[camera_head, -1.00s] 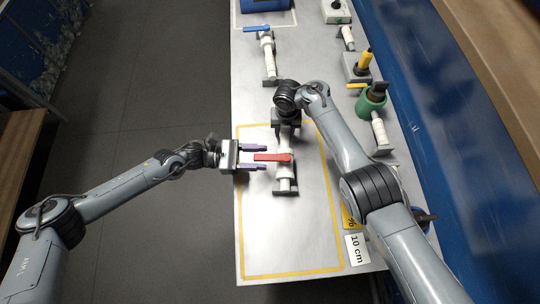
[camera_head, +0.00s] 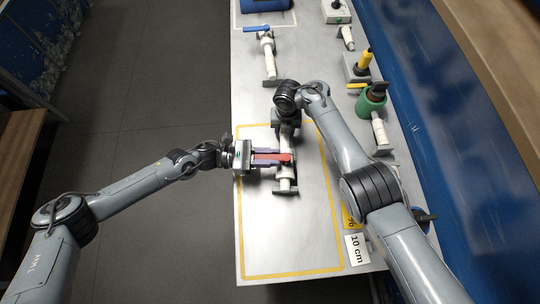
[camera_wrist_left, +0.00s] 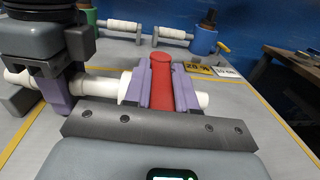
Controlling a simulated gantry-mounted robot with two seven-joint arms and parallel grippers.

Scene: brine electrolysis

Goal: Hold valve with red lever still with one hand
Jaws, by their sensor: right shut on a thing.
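The valve with red lever stands in the yellow-outlined area, its white pipe (camera_head: 287,178) running away from me; its red lever (camera_head: 271,157) points left. My left gripper (camera_head: 272,157) has its purple fingers along both sides of the lever. In the left wrist view the fingers (camera_wrist_left: 162,88) lie very close to the lever (camera_wrist_left: 162,75); I cannot tell whether they press on it. My right gripper (camera_head: 288,128) is shut on the valve's far pipe. Its purple fingers (camera_wrist_left: 68,92) show at the left of the left wrist view; its wrist hides part of the pipe.
A valve with a blue lever (camera_head: 258,30) stands farther back. A green fitting (camera_head: 371,103) and a yellow-handled part (camera_head: 363,62) line the right side, behind my right arm. A "10 cm" label (camera_head: 357,248) lies front right. The front of the outlined area is clear.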

